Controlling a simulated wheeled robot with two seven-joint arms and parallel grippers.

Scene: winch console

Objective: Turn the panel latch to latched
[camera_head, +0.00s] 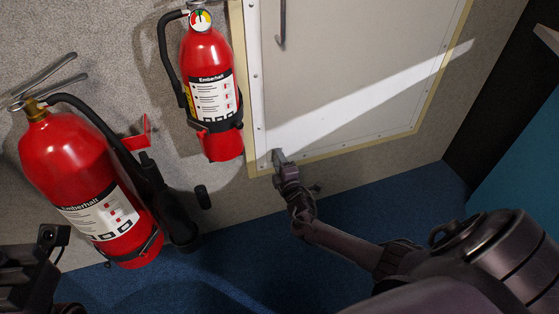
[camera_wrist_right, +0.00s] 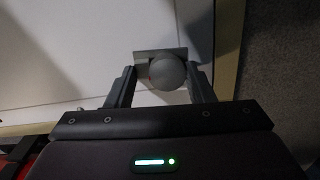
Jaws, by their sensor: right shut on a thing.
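The panel latch shows in the right wrist view as a round grey knob (camera_wrist_right: 167,72) with a flat plate behind it, on a pale panel. My right gripper (camera_wrist_right: 162,84) has one finger on each side of the knob and is shut on it. In the head view my right gripper (camera_head: 279,160) is at the lower left corner of the pale panel (camera_head: 340,85), and it mostly hides the latch there. The latch's angle is hard to read. Dark parts of my left gripper (camera_head: 40,255) show at the lower left edge; its fingers cannot be made out.
A small red extinguisher (camera_head: 205,75) hangs just left of the panel, close to my right gripper. A larger red extinguisher (camera_head: 75,160) is at the far left. A hooked handle (camera_head: 282,25) is higher on the panel. Blue floor (camera_head: 400,210) lies below.

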